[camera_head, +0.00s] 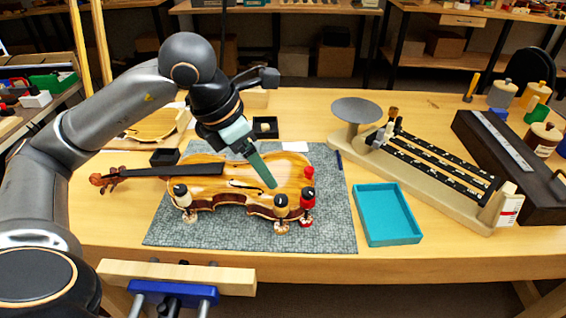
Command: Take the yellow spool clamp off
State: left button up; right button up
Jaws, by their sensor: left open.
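A violin (215,183) lies on a grey mat (330,235), its scroll to the left. Several spool clamps stand along its edge. One with a dark top and a tan-yellow body (281,207) is at the near edge, right of middle; it looks like the yellow one. A red clamp (307,198) stands just right of it. A dark-topped pale clamp (182,195) is at the left. My left gripper (262,172) is open above the violin body, behind and left of the yellow clamp, apart from it. My right gripper is not in view.
A teal tray (388,242) sits right of the mat and looks empty. A balance scale (430,165) and a long dark box (505,165) stand at the right. Small black boxes lie behind the violin. A wooden vise (180,277) is at the front edge.

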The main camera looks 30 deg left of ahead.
aim_at(281, 198)
pick_arm(q)
jog(key=b+x, duration=0.1)
jog(key=x, duration=1.1)
jog(key=shift+d, duration=0.1)
jog(key=shift+c, duration=0.3)
grip_shut()
dwell(0.5)
